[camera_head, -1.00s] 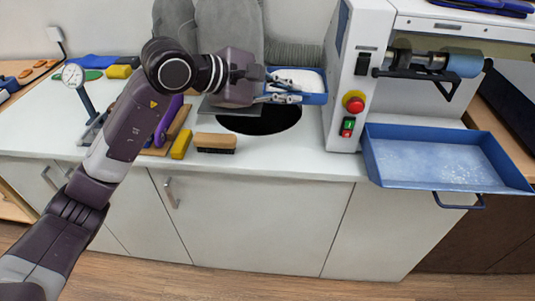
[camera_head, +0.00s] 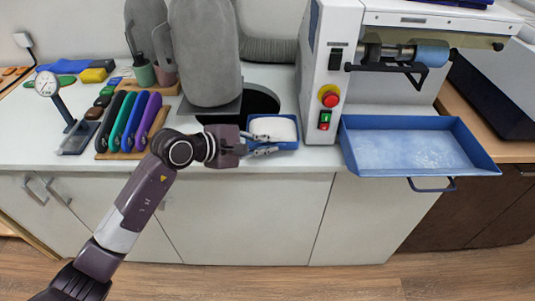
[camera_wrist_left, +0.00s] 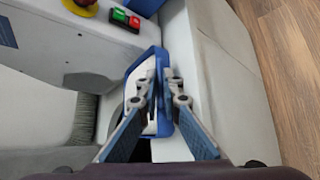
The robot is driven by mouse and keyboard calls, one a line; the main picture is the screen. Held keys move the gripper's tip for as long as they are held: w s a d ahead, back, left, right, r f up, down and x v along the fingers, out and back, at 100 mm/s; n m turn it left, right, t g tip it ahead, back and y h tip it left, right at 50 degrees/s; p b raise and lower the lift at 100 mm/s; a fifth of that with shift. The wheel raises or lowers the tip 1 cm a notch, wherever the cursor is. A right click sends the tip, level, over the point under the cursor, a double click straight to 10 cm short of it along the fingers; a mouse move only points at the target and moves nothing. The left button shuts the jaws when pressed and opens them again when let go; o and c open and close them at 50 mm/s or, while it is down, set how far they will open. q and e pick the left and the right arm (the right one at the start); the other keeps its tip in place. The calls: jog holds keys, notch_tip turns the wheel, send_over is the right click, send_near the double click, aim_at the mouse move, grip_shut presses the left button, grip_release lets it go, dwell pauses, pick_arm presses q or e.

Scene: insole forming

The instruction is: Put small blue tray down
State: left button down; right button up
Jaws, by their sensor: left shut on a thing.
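The small blue tray (camera_head: 287,146) has a pale white inside and shows near the front of the white counter, just in front of the dark round hole (camera_head: 265,101). My left gripper (camera_head: 264,148) is shut on its near left side. In the left wrist view, the two fingers (camera_wrist_left: 163,88) close on the rim of the small blue tray (camera_wrist_left: 154,55). I cannot tell whether the tray touches the counter. My right gripper is not in view.
A white machine (camera_head: 330,60) with red and green buttons stands right of the small tray, with a large blue tray (camera_head: 415,170) on its front. A grey padded form (camera_head: 205,55) stands behind my gripper. Several coloured-handled tools (camera_head: 128,122) lie at left.

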pick_arm(q)
notch_tip(320, 180, down, 4)
jog(key=shift+f, duration=0.1)
jog(key=c, duration=2.1)
grip_release()
jog(key=shift+s, duration=0.1)
jog(key=b+v, duration=0.1)
jog(key=v, duration=1.1)
jog(key=shift+b, duration=0.4)
